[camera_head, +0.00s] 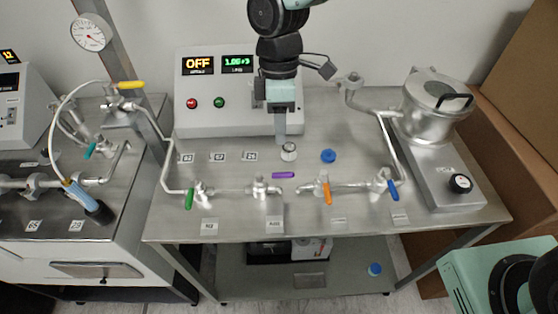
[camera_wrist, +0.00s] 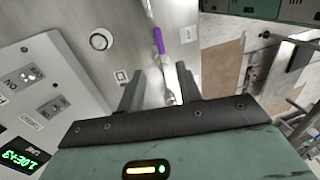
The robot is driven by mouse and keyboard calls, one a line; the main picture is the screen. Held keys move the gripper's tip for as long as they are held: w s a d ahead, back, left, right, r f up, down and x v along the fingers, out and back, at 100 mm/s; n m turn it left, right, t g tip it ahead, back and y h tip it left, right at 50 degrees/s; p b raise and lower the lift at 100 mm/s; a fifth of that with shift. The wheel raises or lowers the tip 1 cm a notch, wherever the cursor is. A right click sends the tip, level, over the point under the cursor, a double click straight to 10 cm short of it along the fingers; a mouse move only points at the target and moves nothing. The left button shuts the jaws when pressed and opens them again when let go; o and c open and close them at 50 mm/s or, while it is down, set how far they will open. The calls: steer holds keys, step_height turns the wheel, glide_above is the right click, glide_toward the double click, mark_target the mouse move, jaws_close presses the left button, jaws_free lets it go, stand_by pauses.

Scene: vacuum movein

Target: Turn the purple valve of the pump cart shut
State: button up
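The purple valve handle (camera_head: 284,175) sits at the manifold pipe on the pump cart and points right, roughly along the pipe. Its metal valve body (camera_head: 262,187) stands just left of it. In the wrist view the purple handle (camera_wrist: 158,40) shows beyond my fingertips. My gripper (camera_head: 280,130) hangs over the cart, behind the handle and apart from it in the head view. In the wrist view its two dark fingers (camera_wrist: 159,86) are spread with a gap between them, and nothing is seen held.
Green (camera_head: 189,198), orange (camera_head: 326,193) and blue (camera_head: 393,190) valve handles sit along the same pipe. A control box (camera_head: 225,115) showing OFF stands behind. A lidded metal pot (camera_head: 435,105) stands right.

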mark_target(280, 173)
steer(key=f, duration=0.3)
steer(key=s+f+p, duration=0.1)
steer(key=f, duration=0.3)
steer(key=s+f+p, duration=0.1)
steer(key=f, duration=0.2)
steer(key=shift+s+f, duration=0.1)
steer(key=shift+f, duration=0.2)
jaws_close()
